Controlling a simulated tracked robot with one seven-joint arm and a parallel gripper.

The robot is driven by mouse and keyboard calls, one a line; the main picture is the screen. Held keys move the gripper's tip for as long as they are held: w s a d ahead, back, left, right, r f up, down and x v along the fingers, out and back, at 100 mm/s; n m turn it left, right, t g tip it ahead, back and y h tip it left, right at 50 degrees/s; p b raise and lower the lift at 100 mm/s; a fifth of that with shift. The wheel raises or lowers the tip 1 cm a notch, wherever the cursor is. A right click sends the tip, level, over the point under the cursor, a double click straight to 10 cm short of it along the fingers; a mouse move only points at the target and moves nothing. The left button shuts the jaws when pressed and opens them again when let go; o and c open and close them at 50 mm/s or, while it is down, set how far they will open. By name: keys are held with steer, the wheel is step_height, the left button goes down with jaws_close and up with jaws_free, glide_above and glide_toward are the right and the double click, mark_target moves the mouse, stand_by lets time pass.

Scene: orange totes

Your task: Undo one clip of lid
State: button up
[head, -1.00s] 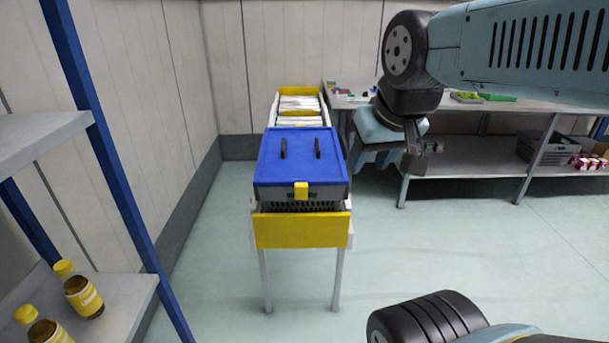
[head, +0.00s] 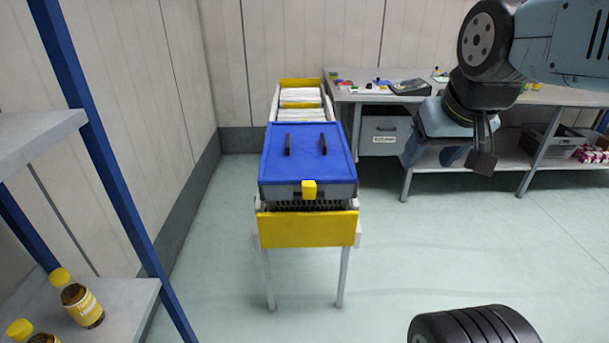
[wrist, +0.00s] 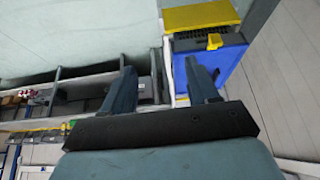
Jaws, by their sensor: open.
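A grey tote (head: 337,192) with a blue lid (head: 308,165) sits on a narrow stand in the head view. A yellow clip (head: 309,190) is at the middle of the lid's near edge; I cannot tell whether it is fastened. Any clip on the far side is hidden. The wrist view shows the lid (wrist: 226,65) and the yellow clip (wrist: 215,41) upside down, beyond my fingers. My gripper (head: 482,152) is in the air to the right of the tote, apart from it. Its two fingers (wrist: 160,72) are spread and empty.
The stand has a yellow front panel (head: 306,229), and white-filled yellow-ended trays (head: 301,115) lie behind the tote. A workbench (head: 365,95) stands at the back right. A shelf (head: 115,300) with bottles is at the left. The floor before the stand is clear.

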steer(key=shift+o, duration=0.6)
steer(key=shift+g, duration=0.6)
steer(key=w, duration=0.3)
steer(key=w+a, duration=0.1)
steer(key=w, duration=0.1)
steer(key=shift+r, duration=0.4)
steer(key=g, duration=0.4)
glide_above(309, 183)
step_height(309, 183, down, 9)
step_height(309, 183, down, 13)
steer(key=shift+f, duration=0.15)
steer(key=shift+c, duration=0.2)
